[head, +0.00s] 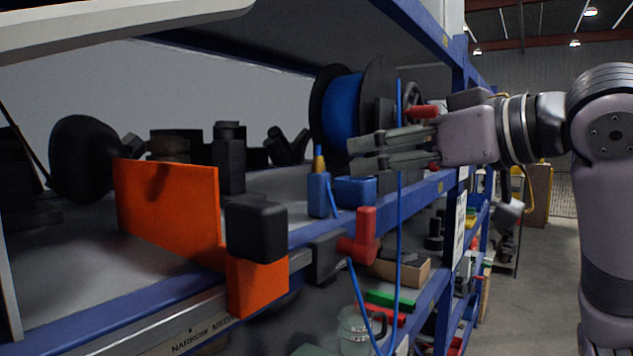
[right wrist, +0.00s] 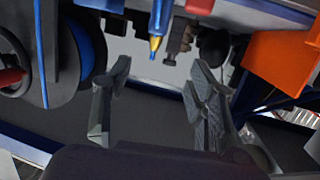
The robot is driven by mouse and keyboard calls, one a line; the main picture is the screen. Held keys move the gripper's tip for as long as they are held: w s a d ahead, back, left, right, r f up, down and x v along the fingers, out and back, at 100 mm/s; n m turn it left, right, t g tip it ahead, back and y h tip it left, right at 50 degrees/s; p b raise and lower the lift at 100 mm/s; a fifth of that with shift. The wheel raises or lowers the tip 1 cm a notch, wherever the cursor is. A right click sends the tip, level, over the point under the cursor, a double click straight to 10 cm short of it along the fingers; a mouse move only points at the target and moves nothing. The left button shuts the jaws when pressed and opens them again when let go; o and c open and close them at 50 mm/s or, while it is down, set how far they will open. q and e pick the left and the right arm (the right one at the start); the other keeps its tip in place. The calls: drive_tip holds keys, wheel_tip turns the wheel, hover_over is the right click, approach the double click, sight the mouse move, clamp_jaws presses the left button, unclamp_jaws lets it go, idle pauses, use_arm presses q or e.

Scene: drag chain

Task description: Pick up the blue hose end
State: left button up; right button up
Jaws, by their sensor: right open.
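The blue hose end (head: 318,192) with an orange-brass tip stands upright at the shelf's front edge in the head view. In the right wrist view the hose end (right wrist: 160,16) shows at the top, its tip pointing into the gap between the fingers. My right gripper (head: 352,156) comes in from the right, fingers open and empty, just right of the tip. In the right wrist view the open fingers (right wrist: 160,74) are apart from the hose end. Blue hose (head: 399,220) hangs in a loop below the shelf. My left gripper is not in view.
A black reel (head: 343,105) with blue hose stands behind my right gripper. A blue block (head: 356,191) sits beside the hose end. An orange plate (head: 168,203), a black block (head: 256,232) and a red handle (head: 365,235) stand along the shelf edge. The aisle at right is clear.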

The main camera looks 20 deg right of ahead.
drive_tip(key=p, duration=0.2)
approach(323, 163)
drive_tip(key=w+a, duration=0.2)
drive_tip(key=w, duration=0.1)
drive_tip(key=x, duration=0.1)
drive_tip(key=p+x, duration=0.1)
drive_tip(key=shift+w+a+f, duration=0.25)
drive_tip(key=shift+a+f, duration=0.05)
drive_tip(key=shift+f, duration=0.1)
drive_tip(key=p+x, duration=0.3)
drive_tip(key=x, duration=0.1)
drive_tip(key=shift+w+d, duration=0.2)
drive_tip(key=shift+w, duration=0.25)
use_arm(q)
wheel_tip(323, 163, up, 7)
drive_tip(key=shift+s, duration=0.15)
use_arm(e)
drive_tip(key=shift+s, duration=0.1)
drive_tip(key=shift+s, duration=0.1)
drive_tip(key=shift+c, duration=1.2)
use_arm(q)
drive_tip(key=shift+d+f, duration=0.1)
use_arm(e)
clamp_jaws()
